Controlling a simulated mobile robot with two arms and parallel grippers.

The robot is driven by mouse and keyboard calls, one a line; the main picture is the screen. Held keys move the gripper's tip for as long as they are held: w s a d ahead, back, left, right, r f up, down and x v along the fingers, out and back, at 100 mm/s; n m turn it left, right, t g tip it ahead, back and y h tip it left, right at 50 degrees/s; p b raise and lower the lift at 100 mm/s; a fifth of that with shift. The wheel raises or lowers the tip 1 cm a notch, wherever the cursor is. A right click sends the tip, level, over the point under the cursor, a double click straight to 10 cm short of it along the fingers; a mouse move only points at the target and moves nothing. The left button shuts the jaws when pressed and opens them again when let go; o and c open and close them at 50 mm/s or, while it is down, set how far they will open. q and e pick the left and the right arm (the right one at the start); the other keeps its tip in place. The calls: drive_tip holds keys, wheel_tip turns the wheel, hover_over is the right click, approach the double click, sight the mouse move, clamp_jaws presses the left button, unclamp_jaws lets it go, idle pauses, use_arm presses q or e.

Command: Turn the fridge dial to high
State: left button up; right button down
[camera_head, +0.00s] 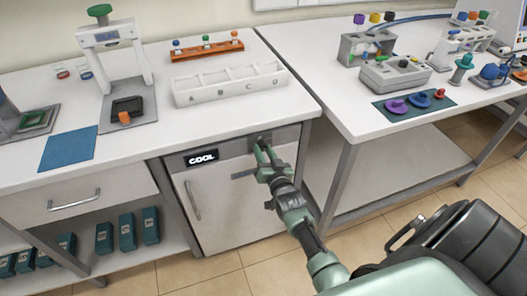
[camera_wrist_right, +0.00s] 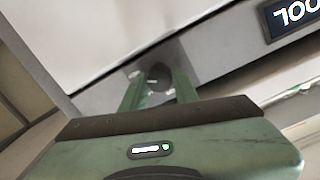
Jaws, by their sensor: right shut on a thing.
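The display also shows at the upper right of the wrist view (camera_wrist_right: 292,18), partly cut off. The round dark dial (camera_wrist_right: 158,74) sits on the grey panel at the fridge's upper right. My right gripper (camera_head: 261,147) reaches the panel and is shut on the dial, with one green finger on each side in the wrist view (camera_wrist_right: 158,88). The fingers hide part of the dial, and its setting marks are not readable. My left gripper is not in view.
The fridge's handle (camera_head: 193,201) is at the left of its door. The counter above holds a white rack (camera_head: 230,84) and a blue mat (camera_head: 68,148). A second table (camera_head: 350,115) stands at the right. Open floor lies in front of the fridge.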

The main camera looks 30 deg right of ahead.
drive_tip(key=c, duration=1.1)
unclamp_jaws()
drive_tip(key=v, duration=0.8)
drive_tip(key=shift+f, duration=0.1)
drive_tip(key=s+a+f+n+g+y, duration=0.1)
drive_tip(key=s+a+f+n+g, duration=0.2)
drive_tip(key=f, duration=0.6)
drive_tip(key=s+a+f+g+y, duration=0.25)
drive_tip(key=s+f, duration=0.25)
drive_tip(key=f, duration=0.4)
drive_tip(key=s+a+f+n+g+y, duration=0.15)
drive_tip(key=s+a+f, duration=0.25)
drive_tip(key=f, duration=0.5)
drive_tip(key=s+f+n+g, duration=0.1)
drive_tip(key=s+f+g, duration=0.2)
drive_tip(key=s, duration=0.8)
drive_tip(key=s+a+f+n+g, duration=0.1)
drive_tip(key=s+f+n+g, duration=0.1)
drive_tip(key=s+f, duration=0.6)
drive_tip(key=s+a+f+n+g, duration=0.1)
drive_tip(key=s+f, duration=0.5)
drive_tip(key=s, duration=0.8)
drive_tip(key=shift+a+n+g, duration=0.15)
drive_tip(key=shift+n+g, duration=0.3)
drive_tip(key=shift+g, duration=0.95)
